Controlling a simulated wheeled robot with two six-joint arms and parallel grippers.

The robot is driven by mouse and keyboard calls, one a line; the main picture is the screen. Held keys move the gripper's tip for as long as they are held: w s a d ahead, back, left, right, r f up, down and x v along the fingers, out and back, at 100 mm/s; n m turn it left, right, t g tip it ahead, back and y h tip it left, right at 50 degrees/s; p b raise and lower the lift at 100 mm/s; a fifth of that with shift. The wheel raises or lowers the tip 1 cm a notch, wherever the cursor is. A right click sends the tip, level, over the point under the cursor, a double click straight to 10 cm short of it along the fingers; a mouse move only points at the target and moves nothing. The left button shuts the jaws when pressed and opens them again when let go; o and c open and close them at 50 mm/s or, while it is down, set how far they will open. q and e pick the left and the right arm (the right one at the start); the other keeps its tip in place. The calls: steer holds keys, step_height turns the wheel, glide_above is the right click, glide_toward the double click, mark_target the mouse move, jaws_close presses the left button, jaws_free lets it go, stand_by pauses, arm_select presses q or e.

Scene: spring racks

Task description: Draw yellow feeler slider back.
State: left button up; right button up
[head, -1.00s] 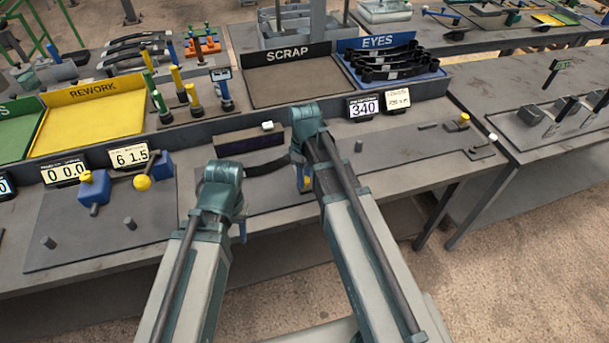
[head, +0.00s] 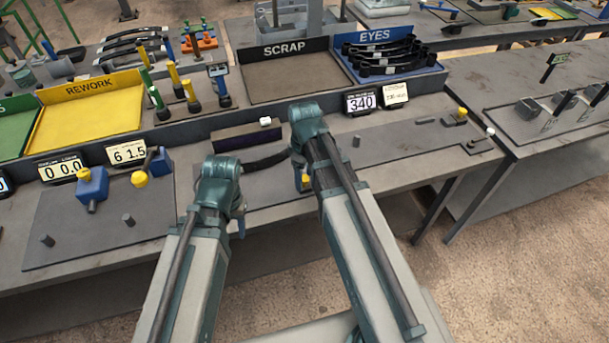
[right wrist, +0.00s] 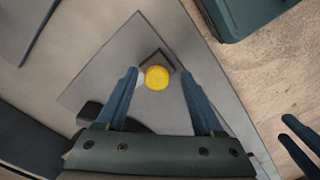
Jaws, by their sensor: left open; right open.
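A round yellow knob (right wrist: 157,77), apparently the feeler slider's, sits on a small dark block over a grey plate in the right wrist view. My right gripper (right wrist: 156,72) is open, with one blue finger on each side of the knob. I cannot tell whether they touch it. In the head view the yellow knob (head: 306,179) shows beside my right arm, which hides most of the slider. My left gripper (head: 241,227) is open, lower left of the knob; its arm hides most of it.
A grey plate (head: 400,146) runs right along the bench, with another yellow knob (head: 462,112) at its far end. Blue fixtures (head: 92,186) with yellow knobs stand at left. The scrap tray (head: 285,78) and eyes tray (head: 432,72) are behind.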

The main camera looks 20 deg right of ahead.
steer(key=shift+r, duration=0.15)
step_height(320, 180, up, 14)
steer(key=p, duration=1.3)
steer(key=shift+f+p, duration=0.25)
steer(key=shift+p, duration=0.1)
steer(key=s+a+f+m+h+b, duration=0.1)
steer(key=s+a+f+m+b, duration=0.4)
steer(key=s+a, duration=0.5)
steer(key=shift+s+a+f+m+b, duration=0.3)
steer(key=shift+s+f+b, duration=0.45)
steer(key=shift+s, duration=0.25)
